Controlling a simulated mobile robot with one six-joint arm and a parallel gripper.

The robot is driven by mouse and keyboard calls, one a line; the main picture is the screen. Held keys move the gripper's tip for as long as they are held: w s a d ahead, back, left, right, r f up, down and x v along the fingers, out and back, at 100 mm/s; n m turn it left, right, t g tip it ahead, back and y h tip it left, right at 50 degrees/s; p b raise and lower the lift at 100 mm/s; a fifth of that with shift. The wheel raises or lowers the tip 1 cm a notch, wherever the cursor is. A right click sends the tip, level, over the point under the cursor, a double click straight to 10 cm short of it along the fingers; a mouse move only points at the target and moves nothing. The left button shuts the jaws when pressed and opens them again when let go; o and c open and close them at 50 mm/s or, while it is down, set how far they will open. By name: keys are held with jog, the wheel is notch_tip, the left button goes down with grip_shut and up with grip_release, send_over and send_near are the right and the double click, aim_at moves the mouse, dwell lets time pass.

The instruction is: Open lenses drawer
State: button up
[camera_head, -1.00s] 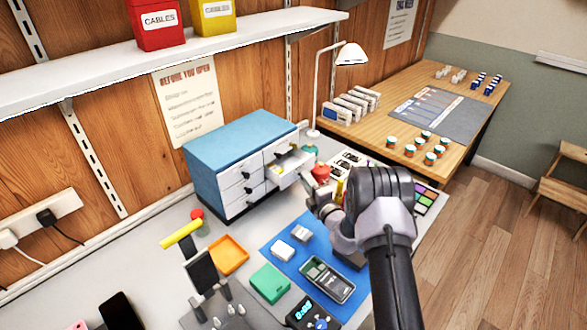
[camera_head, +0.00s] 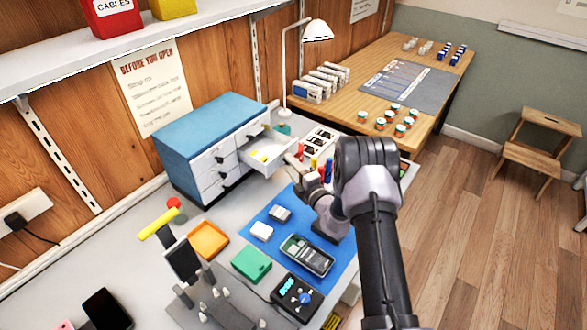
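A blue-topped cabinet (camera_head: 208,125) with white drawer fronts and dark knobs stands on the bench against the wood wall. Its upper right drawer (camera_head: 283,151) is pulled out, with small yellow items inside. I cannot read any drawer label. My gripper (camera_head: 300,163) is at the front of this open drawer, at its right end. The fingertips are small and partly hidden by the wrist, so I cannot tell whether they grip the knob. The other drawers (camera_head: 217,175) look closed.
A blue mat (camera_head: 277,244) with a phone (camera_head: 307,254) and small white boxes lies in front of the cabinet. An orange tray (camera_head: 208,240) and a green box (camera_head: 251,264) are nearby. A lamp (camera_head: 317,30) stands behind. Colored bottles (camera_head: 313,163) stand close to my gripper.

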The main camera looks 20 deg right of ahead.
jog(key=p+v, duration=0.3)
jog(key=v, duration=1.4)
jog(key=shift+s+d+p, duration=0.15)
jog(key=shift+s+p, duration=0.05)
jog(key=shift+p, duration=0.15)
